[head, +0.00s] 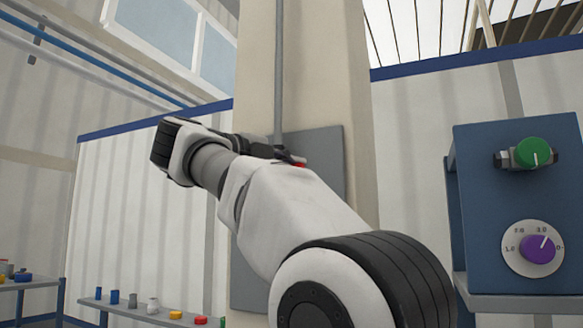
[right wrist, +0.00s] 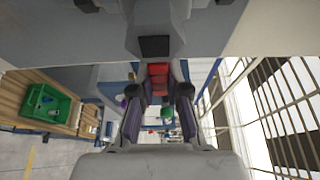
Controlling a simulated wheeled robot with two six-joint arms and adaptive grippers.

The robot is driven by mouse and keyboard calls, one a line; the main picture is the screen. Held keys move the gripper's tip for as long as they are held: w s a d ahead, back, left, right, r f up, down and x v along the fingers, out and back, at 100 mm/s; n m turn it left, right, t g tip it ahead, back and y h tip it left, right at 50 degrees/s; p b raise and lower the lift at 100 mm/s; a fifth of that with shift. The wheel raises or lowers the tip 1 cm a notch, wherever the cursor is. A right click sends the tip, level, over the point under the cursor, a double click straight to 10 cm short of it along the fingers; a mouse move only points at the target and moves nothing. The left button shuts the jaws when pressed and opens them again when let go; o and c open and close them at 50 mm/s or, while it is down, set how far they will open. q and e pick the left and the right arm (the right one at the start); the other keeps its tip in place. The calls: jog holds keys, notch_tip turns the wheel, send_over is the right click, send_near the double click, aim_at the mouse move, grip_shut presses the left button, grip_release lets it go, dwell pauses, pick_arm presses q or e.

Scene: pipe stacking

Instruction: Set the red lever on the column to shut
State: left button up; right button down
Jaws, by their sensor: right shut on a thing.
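The red lever (right wrist: 158,76) lies between the two fingers of my right gripper (right wrist: 159,94) in the right wrist view, and the gripper is shut on it. A dark grey housing (right wrist: 154,22) is just beyond the lever. In the head view only a small red piece of the lever (head: 299,165) shows beside my right gripper (head: 292,157), in front of the grey panel (head: 325,150) on the beige column (head: 335,60). My right arm hides most of the lever and the lower panel. My left gripper is not in view.
A blue box (head: 475,215) with a green knob (head: 533,152) and a purple dial (head: 537,248) stands to the right. A low shelf (head: 130,312) with small coloured parts is at lower left. The right wrist view shows a green crate (right wrist: 45,108) on a wooden bench.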

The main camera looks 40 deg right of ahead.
jog(key=c, duration=1.1)
grip_release()
jog(key=shift+c, duration=0.2)
jog(key=shift+w+d+f, duration=0.1)
jog(key=shift+w, duration=0.05)
jog(key=a, duration=1.2)
jog(key=shift+d, duration=0.1)
